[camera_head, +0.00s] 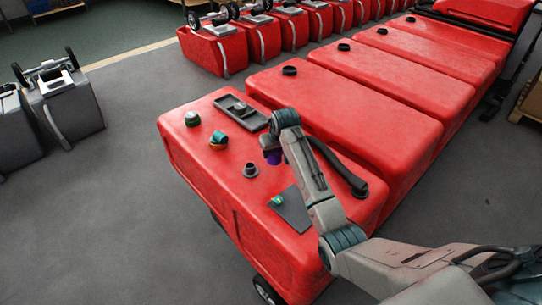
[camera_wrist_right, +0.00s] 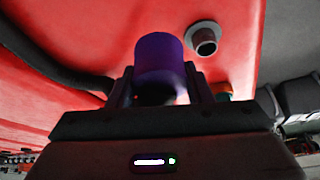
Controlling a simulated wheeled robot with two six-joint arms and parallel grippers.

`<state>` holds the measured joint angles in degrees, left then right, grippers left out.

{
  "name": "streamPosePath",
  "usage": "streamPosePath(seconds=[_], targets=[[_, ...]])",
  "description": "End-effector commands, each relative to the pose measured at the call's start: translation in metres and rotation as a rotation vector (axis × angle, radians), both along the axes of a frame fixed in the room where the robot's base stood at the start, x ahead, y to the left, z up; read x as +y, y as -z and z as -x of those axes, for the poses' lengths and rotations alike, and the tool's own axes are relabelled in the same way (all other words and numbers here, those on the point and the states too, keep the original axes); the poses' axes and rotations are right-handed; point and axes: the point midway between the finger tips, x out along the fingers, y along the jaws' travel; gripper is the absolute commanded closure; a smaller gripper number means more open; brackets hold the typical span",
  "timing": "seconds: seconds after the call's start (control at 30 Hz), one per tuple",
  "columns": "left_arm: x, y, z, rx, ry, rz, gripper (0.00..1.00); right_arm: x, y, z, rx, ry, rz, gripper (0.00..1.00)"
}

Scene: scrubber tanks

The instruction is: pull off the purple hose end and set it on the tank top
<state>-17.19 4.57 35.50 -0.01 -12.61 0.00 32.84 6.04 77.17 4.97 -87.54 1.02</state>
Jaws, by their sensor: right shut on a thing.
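The purple hose end (camera_head: 274,158) is held in my right gripper (camera_head: 271,150), above the red tank top (camera_head: 228,180). In the right wrist view the purple hose end (camera_wrist_right: 158,58) stands between the two fingers of my right gripper (camera_wrist_right: 160,88), which is shut on it. An open grey port (camera_head: 250,170) is on the tank top, left of and below the hose end, apart from it. The port also shows in the wrist view (camera_wrist_right: 204,40). The black hose (camera_head: 338,166) runs from behind my arm to a fitting at the tank's right. Its joint with the purple end is hidden. My left gripper is not in view.
Bare red surface lies left of the port. More red tanks (camera_head: 345,110) stand close behind.

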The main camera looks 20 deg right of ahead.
Motion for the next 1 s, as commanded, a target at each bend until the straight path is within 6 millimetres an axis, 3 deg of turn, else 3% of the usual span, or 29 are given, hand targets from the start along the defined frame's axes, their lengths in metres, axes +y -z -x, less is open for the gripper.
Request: streamPosePath(seconds=[1.0], targets=[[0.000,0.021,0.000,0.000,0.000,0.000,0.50,-0.064,0.001,-0.052,0.000,0.001,0.000,0.81]])
